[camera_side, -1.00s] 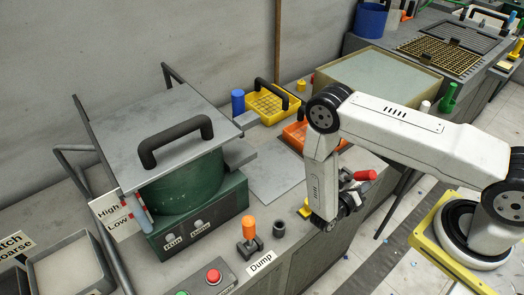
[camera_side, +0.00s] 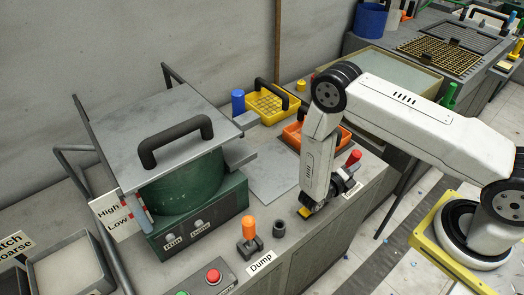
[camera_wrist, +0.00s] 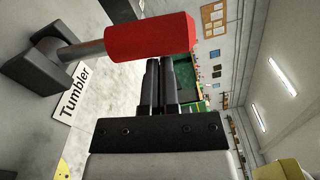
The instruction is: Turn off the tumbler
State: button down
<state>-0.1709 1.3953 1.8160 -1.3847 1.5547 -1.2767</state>
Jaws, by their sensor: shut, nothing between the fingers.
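The red-handled lever (camera_side: 354,157) stands on the bench's front edge, leaning a little right. In the wrist view its red grip (camera_wrist: 150,38) lies across the upper part, on a grey shaft from a dark base (camera_wrist: 35,68). A white label reading "Tumbler" (camera_wrist: 72,95) lies beside that base; in the side view a label (camera_side: 353,190) sits by the lever. My gripper (camera_wrist: 160,64) is shut and empty, its fingertips close to the red grip; I cannot tell whether they touch. In the side view my wrist partly hides the lever's base.
An orange-handled "Dump" lever (camera_side: 249,232) and a red button (camera_side: 213,275) are to the left. A green drum (camera_side: 185,183) sits under a grey handled plate (camera_side: 120,130). Orange (camera_side: 292,136) and yellow (camera_side: 262,108) trays lie behind my arm. A flat grey plate (camera_side: 270,175) lies on the bench.

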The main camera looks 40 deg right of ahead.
jog(key=shift+w+r, duration=0.3)
jog(key=shift+w, duration=0.6)
jog(key=s+a, duration=0.3)
jog(key=a, duration=0.8)
jog(key=shift+s, duration=0.4)
dwell(0.4)
